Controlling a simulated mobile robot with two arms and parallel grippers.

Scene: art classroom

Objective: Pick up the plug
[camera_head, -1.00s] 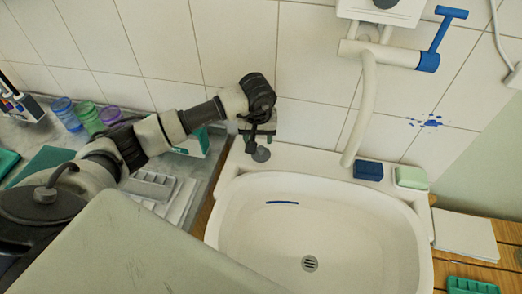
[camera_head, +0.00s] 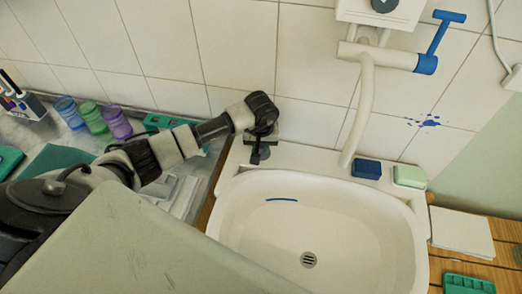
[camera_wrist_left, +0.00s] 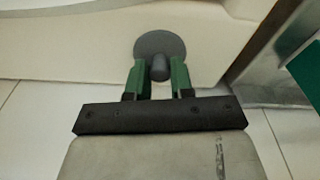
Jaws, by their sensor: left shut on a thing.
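The plug is a dark grey disc with a short knob; it shows in the left wrist view (camera_wrist_left: 160,44) between the tips of my left gripper (camera_wrist_left: 159,72). The green fingers are shut on the knob. In the head view my left gripper (camera_head: 262,138) points down at the back left corner of the white sink (camera_head: 232,190). The plug (camera_head: 262,154) is mostly hidden under it there. I cannot tell whether the plug touches the sink's ledge. My right gripper is not in view.
A white faucet (camera_head: 362,105) hangs over the sink's back edge. A blue soap block (camera_head: 367,169) and a pale green one (camera_head: 409,177) lie on the right ledge. Coloured cups (camera_head: 92,118) stand on the left counter.

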